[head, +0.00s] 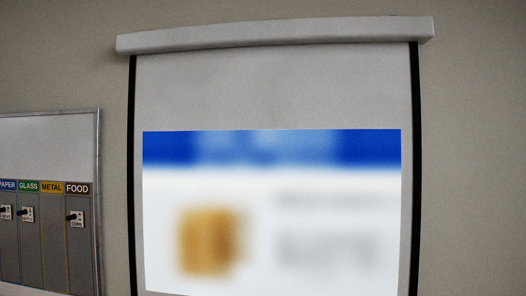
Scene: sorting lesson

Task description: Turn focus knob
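The focus knob and the projector are not in view. A projected picture (270,215) shows on the pull-down screen (270,90). It is strongly blurred: a blue band on top, a brown-orange shape at lower left and faint grey patches at right. No text in it can be read. Neither of my grippers is in view.
A whiteboard (48,150) hangs on the wall at left, with columns labelled PAPER, GLASS, METAL and FOOD. Small cards (76,218) with dark pictures are on some columns. The grey wall (480,150) at right is bare.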

